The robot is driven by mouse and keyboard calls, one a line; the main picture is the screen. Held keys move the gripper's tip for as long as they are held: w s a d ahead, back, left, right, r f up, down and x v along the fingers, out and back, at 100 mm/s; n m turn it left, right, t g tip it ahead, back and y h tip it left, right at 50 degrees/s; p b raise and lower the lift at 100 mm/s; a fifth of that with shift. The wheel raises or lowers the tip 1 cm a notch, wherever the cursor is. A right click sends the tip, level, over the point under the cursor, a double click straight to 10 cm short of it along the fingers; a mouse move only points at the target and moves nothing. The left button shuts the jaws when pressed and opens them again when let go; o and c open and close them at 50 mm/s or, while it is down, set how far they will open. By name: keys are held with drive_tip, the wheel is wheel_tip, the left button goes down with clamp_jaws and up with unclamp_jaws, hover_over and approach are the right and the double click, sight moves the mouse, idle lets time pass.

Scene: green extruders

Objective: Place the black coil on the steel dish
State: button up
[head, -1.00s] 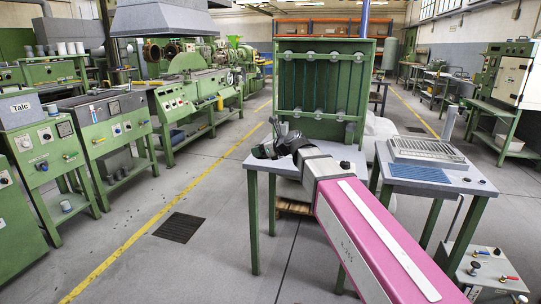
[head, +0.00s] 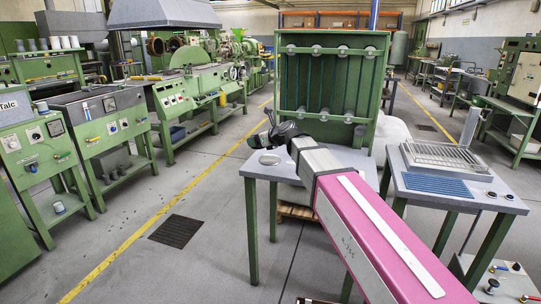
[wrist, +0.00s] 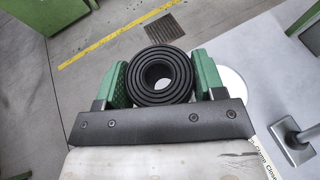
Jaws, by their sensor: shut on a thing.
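The black coil (wrist: 158,76), a ring of several wound layers with an open centre, is between the two green fingers of my gripper (wrist: 160,70) in the wrist view. Both fingers press on its sides. In the head view my gripper (head: 262,137) is above the left part of the grey table, and the coil is hard to make out there. The steel dish (head: 269,159) is a flat round disc on that table, below my gripper. In the wrist view the dish (wrist: 231,84) shows right of the coil, partly hidden behind the right finger.
The grey table (head: 262,171) has bare top around the dish. A metal post on a square base (wrist: 294,141) stands on the right in the wrist view. A green rack (head: 325,90) rises behind the table. A second table with a wire-topped tray (head: 440,156) is at right.

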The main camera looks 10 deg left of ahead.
hover_over(270, 160)
wheel_tip(270, 160, down, 5)
drive_tip(key=shift+w+f, duration=0.1)
drive_tip(key=shift+f, duration=2)
drive_tip(key=shift+f, duration=0.1)
drive_tip(key=o, duration=1)
drive_tip(key=shift+c, duration=0.2)
drive_tip(key=shift+d+r, duration=0.1)
drive_tip(key=shift+r, duration=0.1)
drive_tip(key=v, duration=1.1)
drive_tip(key=shift+s+d+r, duration=0.2)
drive_tip(key=shift+s, duration=0.05)
